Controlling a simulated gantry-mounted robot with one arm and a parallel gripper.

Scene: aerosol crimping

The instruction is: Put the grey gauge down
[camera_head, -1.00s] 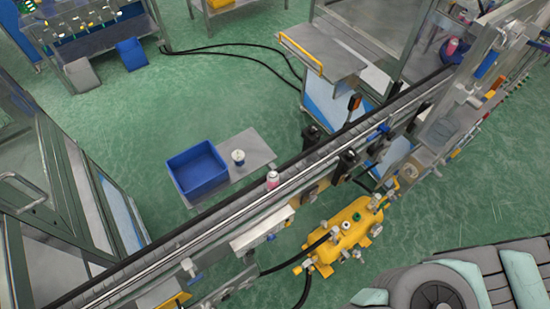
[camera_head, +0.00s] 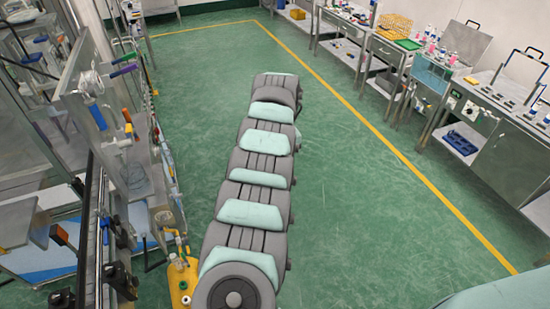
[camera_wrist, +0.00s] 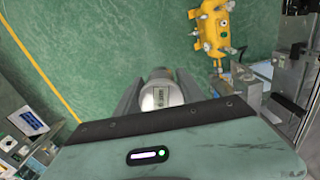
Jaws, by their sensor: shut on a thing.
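In the wrist view my gripper (camera_wrist: 158,80) is shut on a round, silver-grey piece with a small printed label, the grey gauge (camera_wrist: 160,98). The gauge sits between the two grey fingers, and its lower part is hidden by my wrist housing. Green floor shows beyond the fingers, with no surface seen touching the gauge. In the head view my arm reaches away over the open floor, and the gripper and gauge cannot be made out there.
In the head view, steel benches (camera_head: 440,78) with bottles, a yellow rack (camera_head: 396,25) and tools line the right wall. The conveyor line (camera_head: 92,235) stands at left. A yellow tank unit (camera_wrist: 211,28) is in the wrist view. The floor between is clear.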

